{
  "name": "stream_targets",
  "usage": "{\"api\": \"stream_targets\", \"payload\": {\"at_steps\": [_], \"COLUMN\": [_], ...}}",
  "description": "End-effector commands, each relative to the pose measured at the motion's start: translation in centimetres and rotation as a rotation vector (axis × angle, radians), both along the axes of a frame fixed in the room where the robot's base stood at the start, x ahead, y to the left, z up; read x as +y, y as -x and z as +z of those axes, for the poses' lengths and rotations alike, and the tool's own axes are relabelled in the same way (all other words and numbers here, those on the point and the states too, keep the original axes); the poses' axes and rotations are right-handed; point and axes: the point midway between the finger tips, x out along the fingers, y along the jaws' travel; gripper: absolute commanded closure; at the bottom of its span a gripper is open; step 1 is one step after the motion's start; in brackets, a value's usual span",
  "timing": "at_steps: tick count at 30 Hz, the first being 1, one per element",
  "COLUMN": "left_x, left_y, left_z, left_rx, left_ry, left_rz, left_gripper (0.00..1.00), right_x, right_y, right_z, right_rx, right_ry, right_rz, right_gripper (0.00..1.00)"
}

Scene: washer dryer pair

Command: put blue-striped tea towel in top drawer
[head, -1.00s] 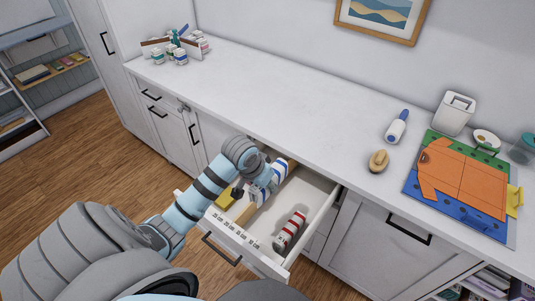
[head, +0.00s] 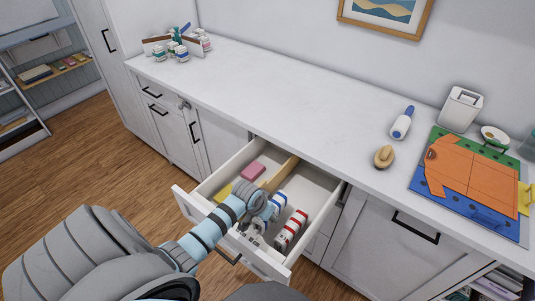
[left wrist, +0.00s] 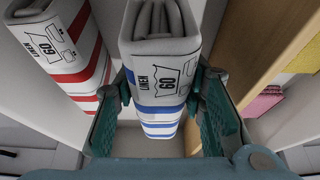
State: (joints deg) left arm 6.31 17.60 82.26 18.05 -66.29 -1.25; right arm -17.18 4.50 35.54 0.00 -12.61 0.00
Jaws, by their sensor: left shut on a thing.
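The top drawer (head: 321,184) is pulled open below the counter. My left gripper (head: 266,213) is inside the drawer's right compartment, shut on the blue-striped tea towel (head: 279,201). In the left wrist view the folded towel (left wrist: 162,85) stands between the two fingers (left wrist: 163,105), with its "LINEN 60" label facing the camera. A red-striped tea towel (head: 291,230) lies beside it in the same compartment, and it also shows in the left wrist view (left wrist: 65,45). Whether the blue-striped towel touches the drawer floor cannot be told. My right gripper is not in view.
A wooden divider (head: 282,173) splits the drawer. The left compartment holds a pink item (head: 253,171) and a yellow item (head: 223,193). The right compartment's back is clear. On the counter are a brush (head: 384,157) and a lint roller (head: 402,122).

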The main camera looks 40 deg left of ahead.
Motion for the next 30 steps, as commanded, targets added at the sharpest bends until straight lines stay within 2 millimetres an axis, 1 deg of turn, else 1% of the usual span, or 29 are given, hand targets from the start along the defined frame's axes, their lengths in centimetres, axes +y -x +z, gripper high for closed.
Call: {"api": "stream_targets", "payload": {"at_steps": [8, 11, 12, 14, 15, 25, 28, 30], "left_x": [0.0, 0.0, 0.0, 0.0, 0.0, 0.0, 0.0, 0.1], "left_y": [0.0, 0.0, 0.0, 0.0, 0.0, 0.0, 0.0, 0.2], "left_z": [-0.9, -1.0, -1.0, -0.9, -0.9, -0.8, 0.0, 1.1], "left_rx": [0.000, 0.000, 0.000, 0.000, 0.000, 0.000, -0.001, -0.001], "left_ry": [0.000, 0.000, 0.000, 0.000, 0.000, 0.000, 0.000, -0.001], "left_rz": [0.000, -0.001, 0.000, 0.000, 0.000, 0.000, 0.000, -0.001], "left_gripper": [0.96, 0.96, 0.60, 0.50, 0.44, 0.43, 0.43, 0.43], "right_x": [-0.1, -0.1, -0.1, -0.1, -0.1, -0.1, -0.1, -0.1], "right_y": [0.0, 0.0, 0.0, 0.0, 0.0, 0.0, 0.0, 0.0], "right_z": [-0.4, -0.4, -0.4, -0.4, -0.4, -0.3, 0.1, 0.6], "right_rx": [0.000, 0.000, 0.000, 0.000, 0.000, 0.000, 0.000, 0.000], "right_ry": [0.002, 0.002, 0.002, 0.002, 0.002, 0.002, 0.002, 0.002], "right_rz": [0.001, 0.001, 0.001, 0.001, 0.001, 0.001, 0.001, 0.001], "right_gripper": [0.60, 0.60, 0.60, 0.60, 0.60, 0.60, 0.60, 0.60]}}
